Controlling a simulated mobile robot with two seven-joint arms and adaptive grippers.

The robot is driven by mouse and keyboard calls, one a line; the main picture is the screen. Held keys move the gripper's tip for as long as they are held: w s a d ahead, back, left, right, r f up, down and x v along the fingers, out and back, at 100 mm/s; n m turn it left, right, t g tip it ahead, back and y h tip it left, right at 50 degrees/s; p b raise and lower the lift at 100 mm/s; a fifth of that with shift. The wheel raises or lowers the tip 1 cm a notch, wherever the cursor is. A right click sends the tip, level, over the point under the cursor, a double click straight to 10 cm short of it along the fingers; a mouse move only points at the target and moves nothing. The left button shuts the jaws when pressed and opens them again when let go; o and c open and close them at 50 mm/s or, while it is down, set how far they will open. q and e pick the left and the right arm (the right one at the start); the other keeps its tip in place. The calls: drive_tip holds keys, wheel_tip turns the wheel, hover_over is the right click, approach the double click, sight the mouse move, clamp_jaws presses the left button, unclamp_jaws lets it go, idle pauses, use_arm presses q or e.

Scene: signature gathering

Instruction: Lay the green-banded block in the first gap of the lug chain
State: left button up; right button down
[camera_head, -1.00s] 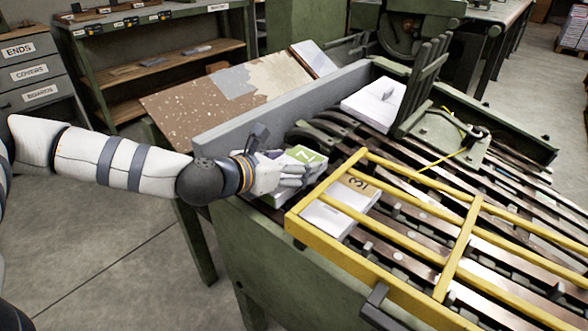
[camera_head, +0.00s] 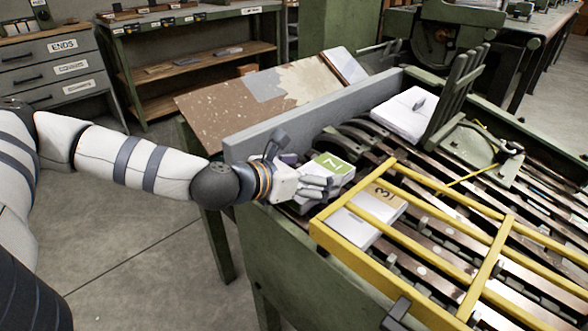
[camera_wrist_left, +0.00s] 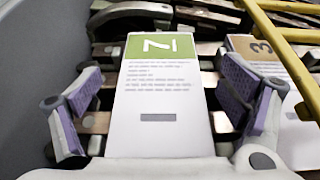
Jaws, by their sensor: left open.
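The green-banded block (camera_head: 335,168) is white, with a green band bearing a white numeral at its far end. It lies on the near left end of the lug chain (camera_head: 475,213), outside the yellow frame. In the left wrist view the block (camera_wrist_left: 160,105) runs lengthwise between my open left fingers (camera_wrist_left: 160,95). Gaps show between the block's sides and both purple pads. In the head view my left gripper (camera_head: 318,188) hides the block's near part. I cannot tell exactly how it sits between the lugs. My right gripper is not in view.
A yellow frame (camera_head: 365,274) stands over the chain just right of my gripper. A block with a tan band (camera_head: 383,193) lies under it. A grey wall (camera_head: 300,118) borders the chain's far left side. A white block (camera_head: 403,113) lies farther back.

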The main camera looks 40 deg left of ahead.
use_arm(q)
drive_tip(key=p+v, duration=0.2)
drive_tip(key=v, duration=0.7)
drive_tip(key=shift+s, duration=0.25)
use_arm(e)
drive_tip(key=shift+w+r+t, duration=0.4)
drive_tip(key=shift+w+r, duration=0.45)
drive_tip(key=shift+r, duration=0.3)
use_arm(q)
drive_tip(key=shift+r, duration=0.1)
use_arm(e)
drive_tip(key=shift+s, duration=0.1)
